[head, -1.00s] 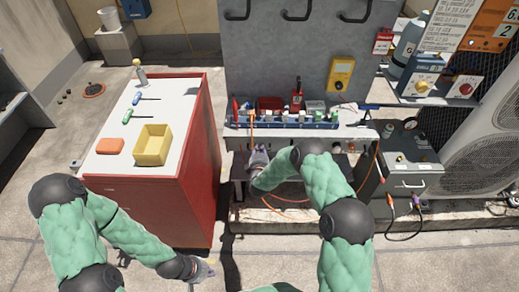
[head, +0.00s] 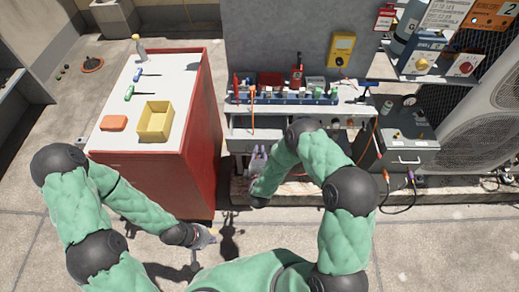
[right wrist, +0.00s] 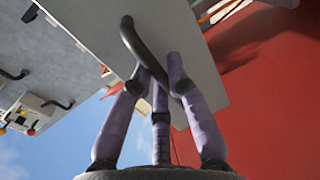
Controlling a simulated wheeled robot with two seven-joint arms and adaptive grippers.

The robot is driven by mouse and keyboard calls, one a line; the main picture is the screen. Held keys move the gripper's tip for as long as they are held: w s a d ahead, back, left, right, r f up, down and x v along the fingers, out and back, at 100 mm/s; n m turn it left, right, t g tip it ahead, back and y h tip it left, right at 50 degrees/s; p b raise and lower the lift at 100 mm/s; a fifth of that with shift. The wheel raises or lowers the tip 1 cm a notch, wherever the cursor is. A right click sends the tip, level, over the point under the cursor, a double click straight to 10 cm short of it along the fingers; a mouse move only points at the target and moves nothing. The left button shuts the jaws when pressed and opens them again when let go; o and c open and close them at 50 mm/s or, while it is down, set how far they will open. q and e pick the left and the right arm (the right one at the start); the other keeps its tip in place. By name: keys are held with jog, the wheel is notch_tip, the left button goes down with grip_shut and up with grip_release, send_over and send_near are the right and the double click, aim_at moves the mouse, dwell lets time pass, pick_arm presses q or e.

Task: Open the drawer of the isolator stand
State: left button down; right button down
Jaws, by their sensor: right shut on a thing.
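The isolator stand (head: 355,108) is against the grey panel, with a row of small items on its top. Its grey drawer (head: 239,146) stands out toward me at the left, with part of its inside showing. In the right wrist view the grey drawer front (right wrist: 200,60) carries a dark curved handle (right wrist: 138,45). My right gripper (head: 259,153) is at the drawer front; its purple fingers (right wrist: 160,75) are shut on the handle. My left gripper (head: 212,236) hangs low beside the red cabinet, away from the stand; its opening is too small to tell.
A red cabinet (head: 190,150) with a white top stands close left of the drawer. It holds a yellow bin (head: 155,121), an orange block (head: 114,123) and tools. A grey box (head: 408,155) is right of the stand. Bare floor lies in front.

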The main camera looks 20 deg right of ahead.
jog(key=c, duration=1.2)
grip_release()
jog(key=v, duration=1.2)
jog(key=s+a+f+m+g+y, duration=0.2)
jog(key=s+f+m+g+y, duration=0.25)
jog(key=f+m+g, duration=0.35)
jog(key=s+m+g+y, duration=0.1)
jog(key=s+m+g, duration=0.1)
jog(key=s+m, duration=0.1)
jog(key=s+a+m+g+y, duration=0.1)
jog(key=s+m+g, duration=0.1)
jog(key=s, duration=0.3)
jog(key=s+m+g+y, duration=0.1)
jog(key=s+m+g, duration=0.1)
jog(key=s+m, duration=0.2)
jog(key=shift+s+a+f+g+y, duration=0.25)
jog(key=shift+s+f+g+y, duration=0.05)
jog(key=shift+s+f+y, duration=0.1)
